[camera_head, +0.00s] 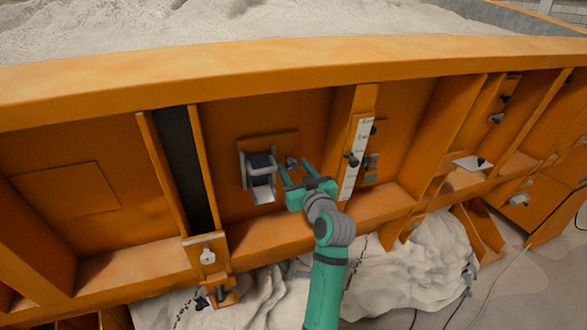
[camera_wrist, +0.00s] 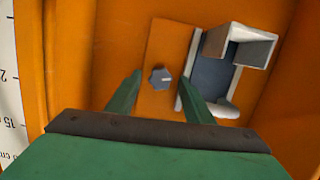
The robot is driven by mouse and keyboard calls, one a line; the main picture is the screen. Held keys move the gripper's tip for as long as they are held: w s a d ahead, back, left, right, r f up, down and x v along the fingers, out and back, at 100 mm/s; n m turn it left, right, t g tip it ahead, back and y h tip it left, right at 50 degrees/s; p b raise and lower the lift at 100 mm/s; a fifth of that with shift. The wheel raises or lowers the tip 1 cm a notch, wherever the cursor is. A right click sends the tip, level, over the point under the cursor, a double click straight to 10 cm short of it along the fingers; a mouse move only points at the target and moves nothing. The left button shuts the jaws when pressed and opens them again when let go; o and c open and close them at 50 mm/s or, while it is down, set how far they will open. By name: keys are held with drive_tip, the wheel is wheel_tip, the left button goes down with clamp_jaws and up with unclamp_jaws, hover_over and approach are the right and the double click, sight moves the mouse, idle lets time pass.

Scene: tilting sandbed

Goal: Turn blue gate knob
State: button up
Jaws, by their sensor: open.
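The small grey-blue knob (camera_wrist: 160,78) sits on an orange plate (camera_wrist: 168,38) in the wrist view, and it also shows in the head view (camera_head: 291,162). Beside it is the gate, a blue-grey panel in a white frame (camera_wrist: 262,50); in the head view the gate (camera_head: 261,171) is left of the knob. My gripper (camera_head: 297,170) is open, its green fingers pointing at the plate. In the wrist view one fingertip lies on each side of the knob with visible gaps. I cannot tell how far the tips are from the plate.
The orange sandbed wall has upright ribs on both sides of this bay. A white measuring scale (camera_head: 356,158) runs down the rib to the right, with a black knob (camera_head: 352,160) near it. Pale sand (camera_head: 420,262) lies heaped below. A ledge (camera_head: 270,228) runs under the bay.

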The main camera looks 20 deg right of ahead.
drive_tip(key=shift+w, duration=0.25)
drive_tip(key=shift+a, duration=0.1)
drive_tip(key=c, duration=1.1)
drive_tip(key=shift+o, duration=0.2)
